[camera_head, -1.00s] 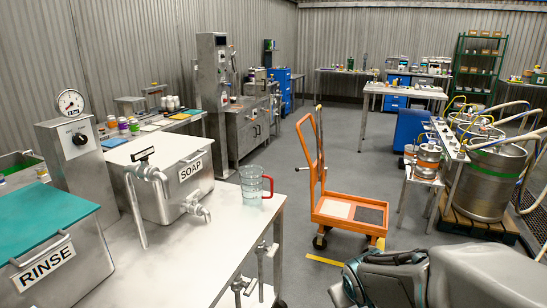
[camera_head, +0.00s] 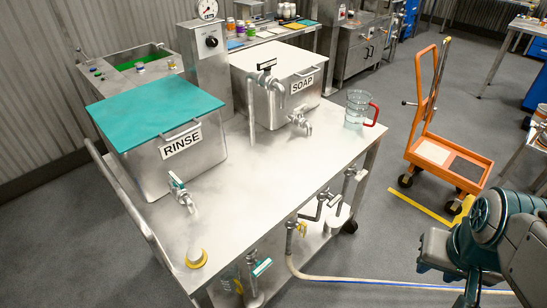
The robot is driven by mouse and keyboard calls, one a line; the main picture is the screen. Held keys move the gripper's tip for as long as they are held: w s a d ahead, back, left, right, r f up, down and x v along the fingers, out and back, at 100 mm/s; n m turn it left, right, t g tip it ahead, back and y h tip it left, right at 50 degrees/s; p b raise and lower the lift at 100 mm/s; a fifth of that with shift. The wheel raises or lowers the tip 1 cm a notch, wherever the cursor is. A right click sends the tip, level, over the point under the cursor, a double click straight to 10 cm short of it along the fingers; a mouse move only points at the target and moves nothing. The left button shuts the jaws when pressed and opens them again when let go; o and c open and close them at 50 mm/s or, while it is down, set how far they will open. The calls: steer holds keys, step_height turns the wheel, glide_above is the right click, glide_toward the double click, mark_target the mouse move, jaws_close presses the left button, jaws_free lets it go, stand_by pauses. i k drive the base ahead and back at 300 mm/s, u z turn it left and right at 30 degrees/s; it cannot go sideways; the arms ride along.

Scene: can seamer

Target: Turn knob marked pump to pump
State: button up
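A round black knob (camera_head: 212,42) sits on the front of a grey steel column (camera_head: 203,58) at the back of the steel cart. A white line shows on the knob, but the lettering around it is too small to read, so I cannot tell whether it is the one marked pump. A round gauge (camera_head: 207,9) stands on top of the column, cut by the picture's top edge. My arm's grey and teal links fill the lower right corner.
The steel cart (camera_head: 262,172) carries a teal-lidded RINSE tank (camera_head: 160,145), a SOAP tank (camera_head: 275,82) and a clear jug (camera_head: 357,107). Valves and a hose hang at its front. An orange trolley (camera_head: 448,160) stands to the right. Floor between cart and trolley is clear.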

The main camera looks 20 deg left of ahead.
mark_target(211, 41)
steer(key=z, duration=0.1)
steer(key=k, duration=0.3)
steer(key=u, duration=0.6)
steer(key=i, duration=0.25)
steer(key=z, duration=1)
steer(key=i, duration=1.1)
steer(key=u, duration=1.65)
